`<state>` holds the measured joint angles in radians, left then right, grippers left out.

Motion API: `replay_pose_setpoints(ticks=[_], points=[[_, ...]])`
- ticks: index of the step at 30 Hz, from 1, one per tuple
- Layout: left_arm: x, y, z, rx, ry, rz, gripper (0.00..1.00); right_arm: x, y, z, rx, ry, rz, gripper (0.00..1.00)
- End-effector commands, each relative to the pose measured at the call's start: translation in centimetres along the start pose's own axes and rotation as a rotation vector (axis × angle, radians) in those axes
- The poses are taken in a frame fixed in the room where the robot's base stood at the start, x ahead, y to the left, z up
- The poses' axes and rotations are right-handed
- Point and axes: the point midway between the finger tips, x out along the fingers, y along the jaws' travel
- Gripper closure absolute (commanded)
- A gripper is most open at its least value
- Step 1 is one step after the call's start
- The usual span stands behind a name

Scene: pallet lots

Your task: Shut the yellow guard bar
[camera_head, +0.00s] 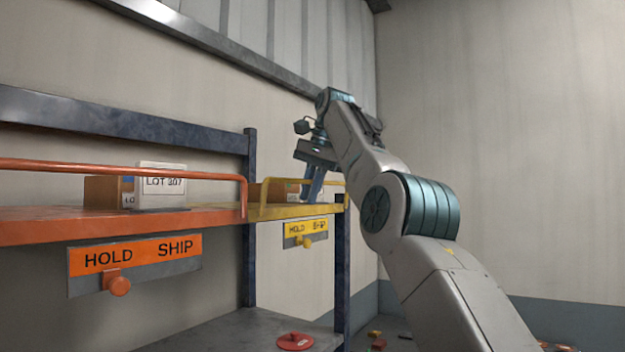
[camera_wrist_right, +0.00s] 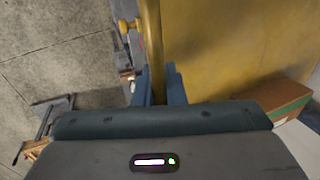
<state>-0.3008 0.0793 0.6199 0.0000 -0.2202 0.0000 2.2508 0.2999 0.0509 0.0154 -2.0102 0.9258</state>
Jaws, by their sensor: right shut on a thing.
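The yellow guard bar (camera_head: 283,181) runs along the front of the yellow shelf (camera_head: 285,211) in the head view. In the right wrist view the bar (camera_wrist_right: 152,45) runs up the picture from between the fingers. My right gripper (camera_head: 313,188) is shut on the bar from above; it also shows in the right wrist view (camera_wrist_right: 157,88). The fingers hide part of the bar. A yellow HOLD SHIP sign (camera_head: 303,229) with a yellow knob hangs below the shelf. My left gripper is not in view.
An orange guard bar (camera_head: 100,168) fronts the orange shelf (camera_head: 50,228) at left, which holds a LOT 307 box (camera_head: 162,188). Dark blue posts (camera_head: 249,265) frame the rack. A red round object (camera_head: 295,341) lies on the lower grey surface. A brown box (camera_wrist_right: 270,98) is beside the gripper.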

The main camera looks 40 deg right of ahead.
Motion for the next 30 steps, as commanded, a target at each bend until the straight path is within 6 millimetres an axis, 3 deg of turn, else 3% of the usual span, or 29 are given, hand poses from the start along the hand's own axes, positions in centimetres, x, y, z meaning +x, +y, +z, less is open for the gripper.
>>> replay_pose_setpoints(ticks=[14,15,17,26,30], points=[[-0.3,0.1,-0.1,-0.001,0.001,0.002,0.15,0.0,0.0,0.0,0.0,0.001,0.013,1.0],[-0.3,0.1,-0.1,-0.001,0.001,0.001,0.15,0.0,0.0,0.0,0.0,0.001,0.013,0.88],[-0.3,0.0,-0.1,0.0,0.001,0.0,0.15,0.0,0.0,0.0,0.0,0.001,0.013,0.8],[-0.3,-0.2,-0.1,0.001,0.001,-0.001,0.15,0.0,-0.1,0.1,0.0,0.001,0.013,0.8],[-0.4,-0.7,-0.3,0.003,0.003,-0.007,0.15,-0.1,-0.8,1.1,0.0,0.001,0.013,0.8]])
